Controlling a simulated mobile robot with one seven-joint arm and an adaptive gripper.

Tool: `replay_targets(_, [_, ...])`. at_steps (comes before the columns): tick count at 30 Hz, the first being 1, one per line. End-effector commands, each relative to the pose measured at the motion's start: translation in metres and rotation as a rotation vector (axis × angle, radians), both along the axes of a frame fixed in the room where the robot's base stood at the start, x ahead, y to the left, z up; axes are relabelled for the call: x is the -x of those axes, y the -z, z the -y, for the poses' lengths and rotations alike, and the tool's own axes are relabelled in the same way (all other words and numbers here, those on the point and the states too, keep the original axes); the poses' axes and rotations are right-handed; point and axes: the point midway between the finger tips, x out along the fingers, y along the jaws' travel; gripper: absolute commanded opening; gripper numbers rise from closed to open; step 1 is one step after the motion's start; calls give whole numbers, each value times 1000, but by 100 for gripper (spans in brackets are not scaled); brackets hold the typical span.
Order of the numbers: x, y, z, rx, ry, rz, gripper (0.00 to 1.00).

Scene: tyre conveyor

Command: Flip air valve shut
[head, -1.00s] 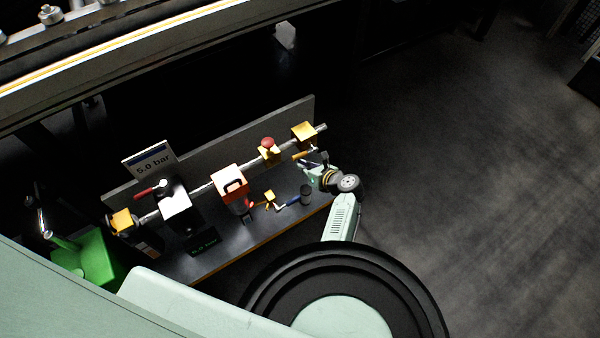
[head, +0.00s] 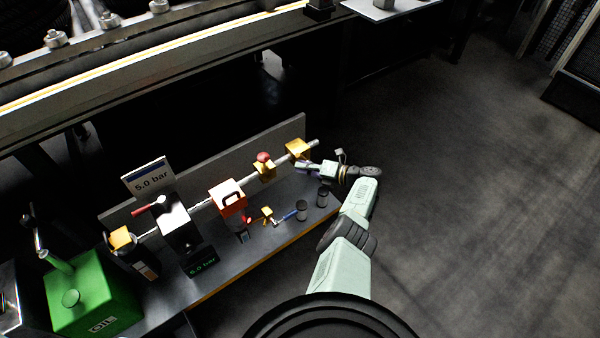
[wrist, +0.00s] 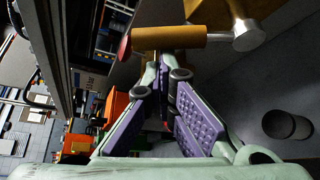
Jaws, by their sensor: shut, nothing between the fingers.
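The air valve looks to be the yellow block (head: 298,148) at the right end of the pipe. My gripper (head: 303,167) is just below and beside the yellow block. In the wrist view my gripper (wrist: 165,78) is shut and empty, its purple-padded fingers meeting just below the handle. I cannot tell whether the fingertips touch the handle. The handle is hard to make out in the head view.
Along the bench stand a red knob (head: 264,158), an orange-and-white unit (head: 229,197), a black gauge box (head: 180,228) with a red lever, and dark cups (head: 301,211). A green oil can (head: 92,297) is at the left. The floor at right is clear.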

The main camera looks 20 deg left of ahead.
Motion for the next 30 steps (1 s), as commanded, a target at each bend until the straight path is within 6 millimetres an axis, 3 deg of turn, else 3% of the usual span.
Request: replay_targets(30, [-28,-21,21,4,4,10,0])
